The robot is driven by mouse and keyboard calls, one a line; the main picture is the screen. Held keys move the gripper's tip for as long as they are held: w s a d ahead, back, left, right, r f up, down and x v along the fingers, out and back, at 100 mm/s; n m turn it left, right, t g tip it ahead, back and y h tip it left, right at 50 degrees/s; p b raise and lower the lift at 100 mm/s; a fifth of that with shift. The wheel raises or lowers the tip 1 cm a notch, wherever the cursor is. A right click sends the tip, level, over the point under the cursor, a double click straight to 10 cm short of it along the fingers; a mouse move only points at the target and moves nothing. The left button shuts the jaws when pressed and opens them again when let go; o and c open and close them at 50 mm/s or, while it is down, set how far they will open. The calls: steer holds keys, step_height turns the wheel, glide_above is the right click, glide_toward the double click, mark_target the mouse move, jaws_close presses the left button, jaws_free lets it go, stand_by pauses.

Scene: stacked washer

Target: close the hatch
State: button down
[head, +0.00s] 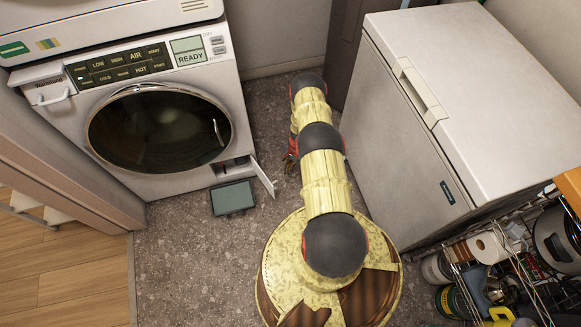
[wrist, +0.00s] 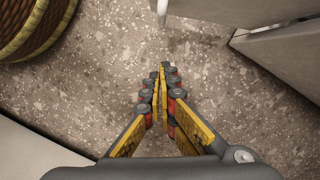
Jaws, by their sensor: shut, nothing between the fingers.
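The washer (head: 160,125) stands at the left in the head view. Its small white hatch (head: 264,177) at the lower right of the front stands open, swung outward from a dark opening (head: 235,169). My gripper (head: 290,162) is low over the floor, to the right of the hatch and apart from it, partly hidden by my arm. In the wrist view my gripper (wrist: 162,75) is shut and empty, with its fingertips together above the floor. A thin pale edge at the top of that view looks like the hatch (wrist: 162,10).
A dark flat panel (head: 233,198) lies in front of the washer, below the opening. A white chest freezer (head: 395,150) stands close to the right of my arm. A wire rack (head: 500,265) with goods is at the lower right. Speckled floor (head: 185,245) is clear at the lower left.

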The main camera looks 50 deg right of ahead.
steer(key=a, duration=0.1)
steer(key=a+f+b, duration=0.1)
steer(key=a, duration=0.1)
steer(key=a+f, duration=0.1)
steer(key=shift+a+f, duration=0.1)
steer(key=shift+a, duration=0.2)
